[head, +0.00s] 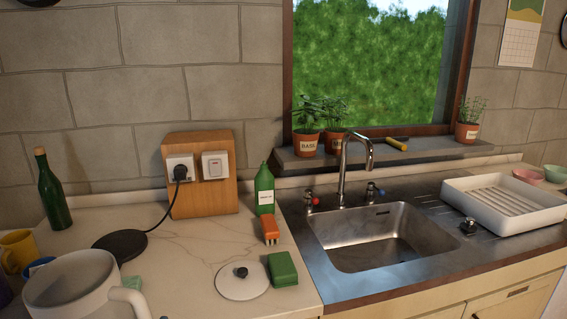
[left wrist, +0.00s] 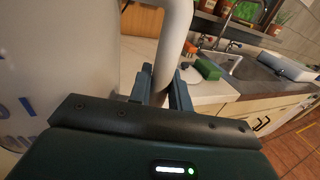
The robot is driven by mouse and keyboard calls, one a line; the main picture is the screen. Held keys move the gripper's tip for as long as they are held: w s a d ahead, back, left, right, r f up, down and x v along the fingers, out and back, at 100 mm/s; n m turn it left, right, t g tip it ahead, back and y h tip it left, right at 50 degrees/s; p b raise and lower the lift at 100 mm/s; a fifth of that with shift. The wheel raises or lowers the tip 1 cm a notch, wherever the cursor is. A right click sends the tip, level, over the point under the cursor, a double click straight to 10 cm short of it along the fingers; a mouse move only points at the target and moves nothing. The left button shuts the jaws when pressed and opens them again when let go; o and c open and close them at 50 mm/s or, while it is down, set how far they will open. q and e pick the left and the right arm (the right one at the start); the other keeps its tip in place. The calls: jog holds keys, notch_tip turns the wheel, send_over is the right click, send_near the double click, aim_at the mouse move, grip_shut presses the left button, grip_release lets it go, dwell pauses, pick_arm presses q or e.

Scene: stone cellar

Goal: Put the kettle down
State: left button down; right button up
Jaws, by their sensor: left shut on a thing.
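The kettle (head: 70,290) is a large pale grey-white vessel with an open top, at the lower left of the head view. Its body (left wrist: 65,60) fills the left of the left wrist view. My left gripper (left wrist: 160,92) is shut on the kettle's handle (left wrist: 174,40). The kettle looks upright and near the camera, in front of the counter; its underside is hidden. A round black base (head: 118,245) lies on the counter just behind it, with a cord to a plug. A white lid with a black knob (head: 242,281) lies to the right. My right gripper is not seen.
The pale counter (head: 185,275) is bare between base and lid. A yellow mug (head: 17,250) and dark green bottle (head: 54,193) stand left. A green block (head: 283,269), orange brush (head: 270,230) and green soap bottle (head: 264,190) stand near the sink (head: 385,240).

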pick_arm(q)
jog(key=shift+n+y, duration=0.5)
jog(key=shift+y, duration=0.3)
jog(key=s+d+f, duration=0.1)
jog(key=s+d, duration=0.1)
jog(key=s, duration=0.1)
jog(key=shift+d+f, duration=0.35)
